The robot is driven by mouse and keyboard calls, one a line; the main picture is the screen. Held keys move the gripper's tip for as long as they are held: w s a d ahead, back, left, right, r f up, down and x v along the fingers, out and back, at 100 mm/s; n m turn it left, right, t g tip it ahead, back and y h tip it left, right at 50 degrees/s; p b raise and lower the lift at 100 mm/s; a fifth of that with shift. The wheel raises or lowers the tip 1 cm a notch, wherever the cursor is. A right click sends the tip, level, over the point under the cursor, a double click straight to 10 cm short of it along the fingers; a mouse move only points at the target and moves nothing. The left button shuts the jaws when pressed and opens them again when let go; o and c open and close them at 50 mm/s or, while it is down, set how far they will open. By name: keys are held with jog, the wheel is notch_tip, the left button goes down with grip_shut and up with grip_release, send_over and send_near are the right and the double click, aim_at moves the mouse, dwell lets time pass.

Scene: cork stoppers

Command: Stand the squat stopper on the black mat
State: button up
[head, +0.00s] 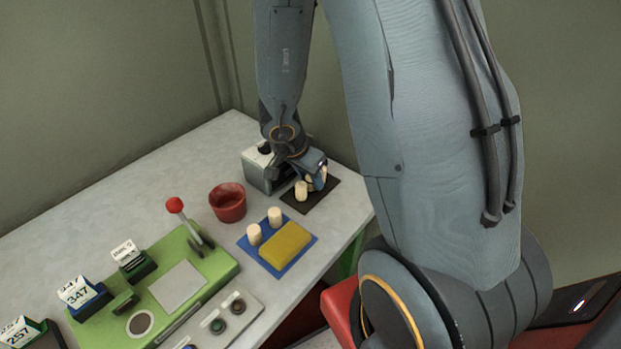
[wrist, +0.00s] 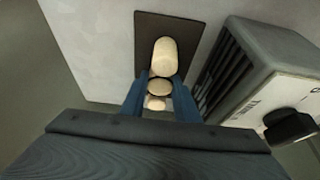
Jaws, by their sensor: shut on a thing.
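The black mat (head: 322,193) lies near the table's right corner. A pale stopper (head: 301,191) stands on it, left of my gripper (head: 317,180); it also shows in the wrist view (wrist: 165,56), just beyond the fingertips. My gripper is over the mat, its blue fingers shut on a short, round-ended stopper (wrist: 160,87). Another pale cork piece (wrist: 155,103) shows between the fingers closer to the wrist camera; I cannot tell whether it is separate. Whether the held stopper touches the mat (wrist: 148,32) is hidden.
A grey box (head: 254,170) with a black knob stands close beside the mat. A red cup (head: 228,203) is to its left. A green panel with a red-knobbed lever (head: 175,205) lies at lower left.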

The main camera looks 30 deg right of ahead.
jog(key=shift+f, duration=0.15)
jog(key=o, duration=1.1)
jog(key=p+v, duration=0.4)
jog(key=v, duration=0.8)
jog(key=w+a+r+n+t+y, duration=0.4)
jog(key=w+a+r+n, duration=0.1)
jog(key=a+r+n, duration=0.15)
jog(key=s+d+n+g, duration=0.1)
jog(key=s+n+g, duration=0.2)
jog(key=s+n, duration=0.4)
jog(key=s, duration=0.4)
jog(key=shift+s, duration=0.35)
